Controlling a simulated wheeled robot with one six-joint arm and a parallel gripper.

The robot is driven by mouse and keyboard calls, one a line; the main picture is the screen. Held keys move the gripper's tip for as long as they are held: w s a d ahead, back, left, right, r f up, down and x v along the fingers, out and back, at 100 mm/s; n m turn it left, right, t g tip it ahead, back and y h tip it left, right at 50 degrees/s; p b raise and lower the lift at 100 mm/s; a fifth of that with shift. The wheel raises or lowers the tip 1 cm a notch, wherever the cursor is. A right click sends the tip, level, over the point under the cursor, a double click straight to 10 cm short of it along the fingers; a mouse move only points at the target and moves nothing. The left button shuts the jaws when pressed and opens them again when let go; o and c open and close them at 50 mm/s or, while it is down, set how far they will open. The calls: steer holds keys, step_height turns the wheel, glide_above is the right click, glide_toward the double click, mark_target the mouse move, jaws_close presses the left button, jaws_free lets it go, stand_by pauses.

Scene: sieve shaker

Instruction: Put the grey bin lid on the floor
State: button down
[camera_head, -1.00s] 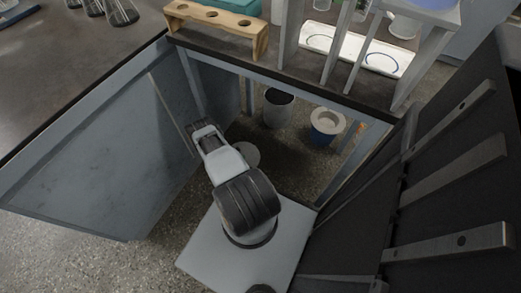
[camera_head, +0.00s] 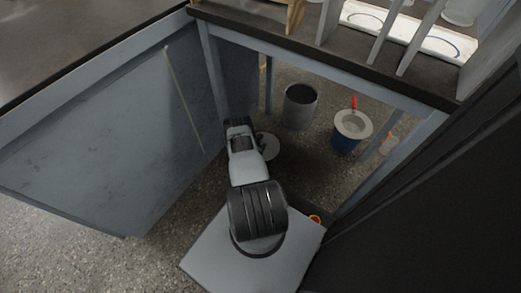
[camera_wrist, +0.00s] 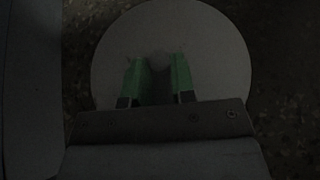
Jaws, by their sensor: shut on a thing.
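The grey bin lid (camera_wrist: 215,50) is a flat round disc that fills the middle of the wrist view. My gripper (camera_wrist: 158,62), with green fingers, is shut on the lid's small round knob. In the head view the lid (camera_head: 270,147) shows partly beyond the end of my arm, under the bench. My arm hides the rest of it and most of the gripper. I cannot tell how high the lid is above the floor. The grey bin (camera_head: 300,106) stands upright and open on the floor behind the lid.
A blue bucket with a pale rim (camera_head: 352,127) stands right of the bin, with a red item at its top. A small bottle (camera_head: 388,144) is beside it. Bench panels (camera_head: 130,140) bound the left, and a dark cabinet (camera_head: 440,190) the right. Speckled floor (camera_head: 300,165) shows between.

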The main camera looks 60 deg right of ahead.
steer(key=shift+w+d+f+b, duration=0.1)
steer(key=shift+d+f+b, duration=0.05)
steer(key=shift+f+b, duration=1.35)
steer(key=shift+f+p, duration=0.3)
steer(key=shift+f, duration=0.1)
steer(key=c, duration=0.9)
jaws_free()
steer(key=shift+c, duration=0.2)
steer(key=shift+a+r, duration=0.25)
steer(key=shift+r, duration=0.1)
steer(key=p+v, duration=0.5)
steer(key=v, duration=0.6)
steer(key=shift+p, duration=0.35)
steer(key=shift+a+r, duration=0.1)
steer(key=shift+a, duration=0.05)
